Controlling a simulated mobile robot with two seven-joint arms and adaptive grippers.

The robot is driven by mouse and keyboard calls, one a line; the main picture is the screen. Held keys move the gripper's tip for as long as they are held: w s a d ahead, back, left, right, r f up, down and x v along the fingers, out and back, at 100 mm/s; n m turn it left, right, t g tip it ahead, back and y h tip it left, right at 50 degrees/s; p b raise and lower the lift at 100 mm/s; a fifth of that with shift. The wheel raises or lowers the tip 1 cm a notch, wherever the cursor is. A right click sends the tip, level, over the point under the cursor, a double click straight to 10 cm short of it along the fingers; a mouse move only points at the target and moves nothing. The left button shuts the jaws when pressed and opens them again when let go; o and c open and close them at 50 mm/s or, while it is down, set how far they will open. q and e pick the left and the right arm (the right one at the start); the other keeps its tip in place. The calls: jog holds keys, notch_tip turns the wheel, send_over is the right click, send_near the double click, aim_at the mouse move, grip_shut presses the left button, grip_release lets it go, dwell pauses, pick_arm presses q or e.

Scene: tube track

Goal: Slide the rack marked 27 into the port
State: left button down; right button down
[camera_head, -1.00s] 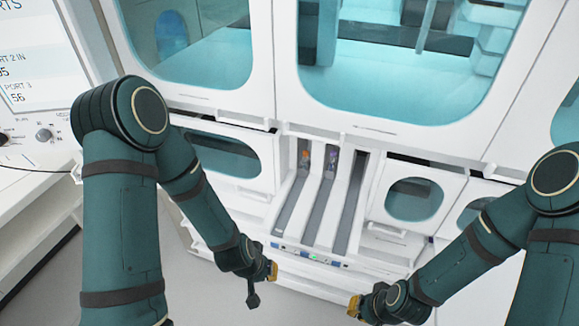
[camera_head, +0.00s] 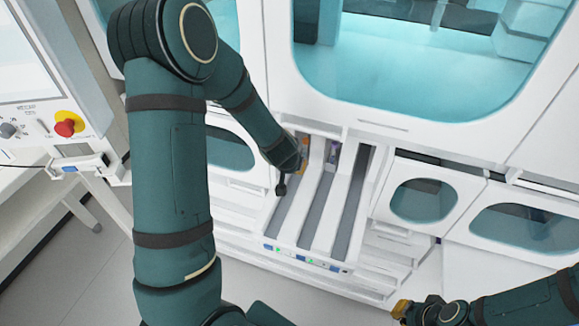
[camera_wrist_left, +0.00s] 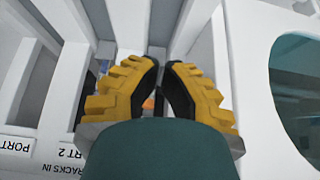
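A three-lane rack port (camera_head: 309,258) opens in the white machine front. An orange item (camera_head: 303,140) sits at the back of its left lane, and a rack with purple (camera_head: 333,152) at the back of the middle lane. No mark 27 is readable. My left gripper (camera_head: 302,163) is at the left lane's back end. In the left wrist view its yellow fingers (camera_wrist_left: 161,66) stand slightly apart over the lanes, with a small orange patch low between them; I see no rack clearly held. My right gripper (camera_head: 402,309) is low at right, away from the port; its opening is unclear.
Labels "PORT 2" (camera_wrist_left: 70,153) and "RACKS IN" show upside down in the left wrist view. A console with a red button (camera_head: 68,125) stands at left. Glazed doors (camera_head: 425,60) rise above the port. The right lane (camera_head: 352,205) looks empty.

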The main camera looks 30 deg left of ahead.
pick_arm(q)
jog(key=shift+b+x, duration=0.3)
jog(key=shift+x, duration=1)
jog(key=shift+w, duration=0.1)
jog(key=shift+w+a+r+p, duration=0.1)
jog(key=shift+w+r+p, duration=0.05)
jog(key=shift+w+p, duration=0.45)
jog(key=shift+w+a+p, duration=0.1)
jog(key=shift+w+p, duration=0.2)
jog(key=shift+w, duration=0.3)
